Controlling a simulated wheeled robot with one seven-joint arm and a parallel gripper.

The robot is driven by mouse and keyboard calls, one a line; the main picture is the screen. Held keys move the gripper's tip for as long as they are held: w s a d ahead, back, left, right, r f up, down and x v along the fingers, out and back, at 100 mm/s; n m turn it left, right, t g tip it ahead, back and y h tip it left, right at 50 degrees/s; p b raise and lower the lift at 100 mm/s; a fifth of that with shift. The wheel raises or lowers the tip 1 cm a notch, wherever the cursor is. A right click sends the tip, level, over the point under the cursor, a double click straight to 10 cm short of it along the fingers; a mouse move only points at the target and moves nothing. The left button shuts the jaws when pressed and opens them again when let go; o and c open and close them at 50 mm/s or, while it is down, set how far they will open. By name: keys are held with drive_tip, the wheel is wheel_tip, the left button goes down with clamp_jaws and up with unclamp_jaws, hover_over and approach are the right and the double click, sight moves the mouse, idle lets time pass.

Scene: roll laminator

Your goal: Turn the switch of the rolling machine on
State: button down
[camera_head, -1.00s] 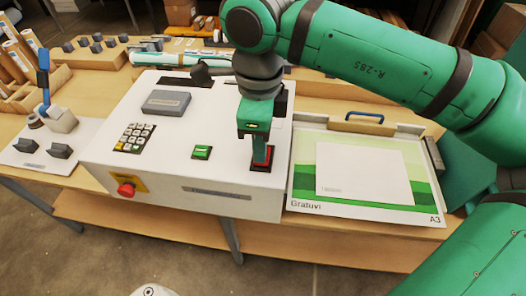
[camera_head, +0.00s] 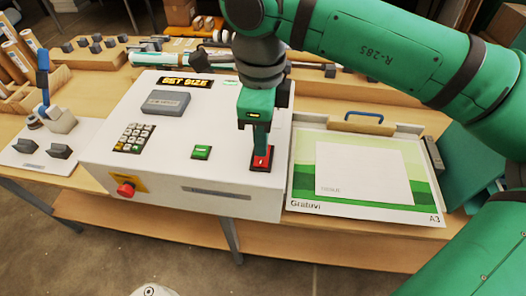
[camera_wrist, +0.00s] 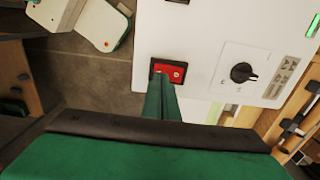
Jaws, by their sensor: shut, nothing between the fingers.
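The rolling machine (camera_head: 115,165) is a white box with a sloped top on the table. Its red rocker switch (camera_head: 264,162) in a black frame sits at the panel's lower right. A display (camera_head: 186,82) at the back of the panel is lit with "GET SIZE". My gripper (camera_head: 261,151) is shut and empty, pointing down right at the switch; whether it touches cannot be told. In the wrist view the shut fingers (camera_wrist: 163,82) overlap the lower edge of the red switch (camera_wrist: 178,68) and hide part of it.
A black rotary knob (camera_wrist: 241,72) shows in the wrist view. A green-and-white tray (camera_head: 400,203) with a sheet stands right of the machine.

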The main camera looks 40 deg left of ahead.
sight(262, 160)
wheel_tip(262, 160, up, 4)
drive_tip(key=shift+r, duration=0.15)
idle(0.5)
drive_tip(key=shift+w, duration=0.15)
idle(0.3)
